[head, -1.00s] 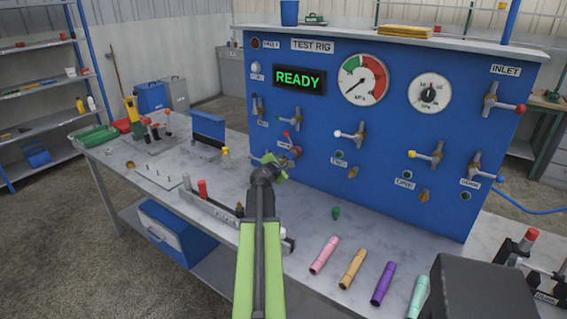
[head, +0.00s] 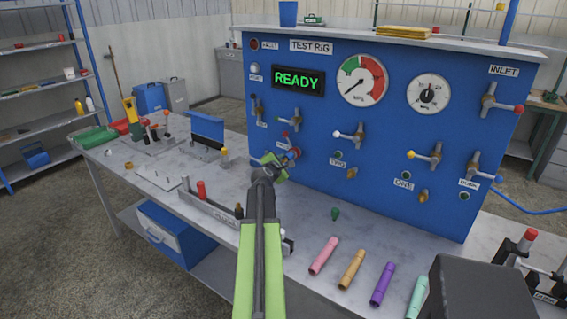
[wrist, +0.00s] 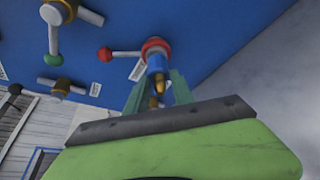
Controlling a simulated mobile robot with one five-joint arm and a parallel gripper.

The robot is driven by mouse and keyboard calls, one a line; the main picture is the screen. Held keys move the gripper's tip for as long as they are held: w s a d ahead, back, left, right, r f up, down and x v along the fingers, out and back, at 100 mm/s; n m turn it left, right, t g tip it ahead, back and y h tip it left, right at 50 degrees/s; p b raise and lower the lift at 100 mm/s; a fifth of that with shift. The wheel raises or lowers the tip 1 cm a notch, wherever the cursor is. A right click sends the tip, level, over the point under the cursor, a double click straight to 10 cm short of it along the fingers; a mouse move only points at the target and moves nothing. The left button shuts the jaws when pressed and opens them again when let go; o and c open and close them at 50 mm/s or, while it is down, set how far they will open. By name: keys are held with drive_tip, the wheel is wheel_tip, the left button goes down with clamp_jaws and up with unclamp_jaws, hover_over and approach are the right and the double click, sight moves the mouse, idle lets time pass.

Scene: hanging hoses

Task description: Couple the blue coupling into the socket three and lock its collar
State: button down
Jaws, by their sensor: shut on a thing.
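In the wrist view my gripper (wrist: 157,92) is shut on the blue coupling (wrist: 155,63), with a finger on each side of it. The coupling's far end meets a red ring (wrist: 155,45) at the panel; I cannot tell how deep it sits or whether its collar is locked. A brass-coloured part (wrist: 160,88) shows between the fingers. In the head view my gripper (head: 277,168) is at the panel's lower left, left of the socket labelled TWO (head: 337,162). It hides most of the coupling and socket there; a red ring (head: 294,153) shows just beyond it.
A red-tipped valve lever (wrist: 105,54) is close beside the held coupling. The blue panel (head: 390,125) carries other valves and sockets. Pink (head: 324,256), tan (head: 352,269), purple (head: 383,284) and mint (head: 418,297) tubes lie on the bench at the front right.

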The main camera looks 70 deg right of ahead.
drive_tip(key=shift+s+d+r, duration=0.1)
drive_tip(key=shift+d, duration=0.3)
idle(0.4)
drive_tip(key=c, duration=1)
unclamp_jaws()
drive_tip(key=p+v, duration=0.3)
drive_tip(key=v, duration=0.9)
